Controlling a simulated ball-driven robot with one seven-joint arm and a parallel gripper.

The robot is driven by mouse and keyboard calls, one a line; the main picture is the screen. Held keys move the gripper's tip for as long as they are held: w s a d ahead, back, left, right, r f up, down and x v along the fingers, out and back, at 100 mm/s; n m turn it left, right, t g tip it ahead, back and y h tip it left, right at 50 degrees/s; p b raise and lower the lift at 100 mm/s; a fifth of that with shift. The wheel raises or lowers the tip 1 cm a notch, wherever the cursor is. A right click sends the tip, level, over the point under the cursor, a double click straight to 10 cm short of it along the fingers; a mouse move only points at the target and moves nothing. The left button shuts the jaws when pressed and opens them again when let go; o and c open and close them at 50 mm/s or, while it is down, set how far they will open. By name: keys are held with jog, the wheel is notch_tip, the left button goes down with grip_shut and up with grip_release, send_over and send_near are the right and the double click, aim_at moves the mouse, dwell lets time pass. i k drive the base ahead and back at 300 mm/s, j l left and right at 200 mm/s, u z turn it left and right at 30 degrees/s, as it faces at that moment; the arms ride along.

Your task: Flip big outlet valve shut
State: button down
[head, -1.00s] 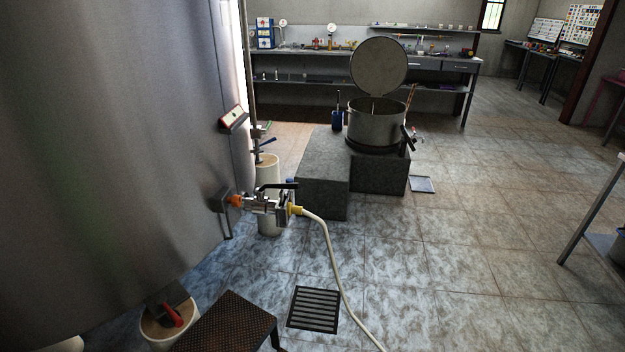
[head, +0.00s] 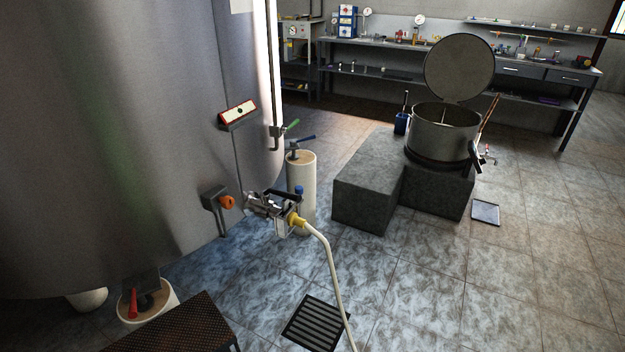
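The big steel tank (head: 110,120) fills the left side of the head view. On its lower right side, an orange fitting (head: 227,202) sits beside a chrome valve (head: 262,207) with a black lever (head: 284,195). The lever lies roughly along the valve body. A second outlet under the tank has a red handle (head: 133,303) above a white bucket (head: 165,302); the handle points roughly up and down in the picture. I cannot tell for certain which of the two is the big outlet valve. My gripper is not in view.
A pale hose (head: 333,270) runs from the chrome valve to the floor near a drain grate (head: 314,324). A dark step (head: 185,325) stands at the bottom. A pot (head: 443,132) stands on stone blocks (head: 368,185).

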aim_at(284, 194)
jog(key=i+l+u, duration=0.15)
jog(key=i+l, duration=0.35)
jog(key=i, duration=0.2)
jog(key=i+l+u, duration=0.15)
jog(key=i+l, duration=0.45)
jog(key=i, duration=0.35)
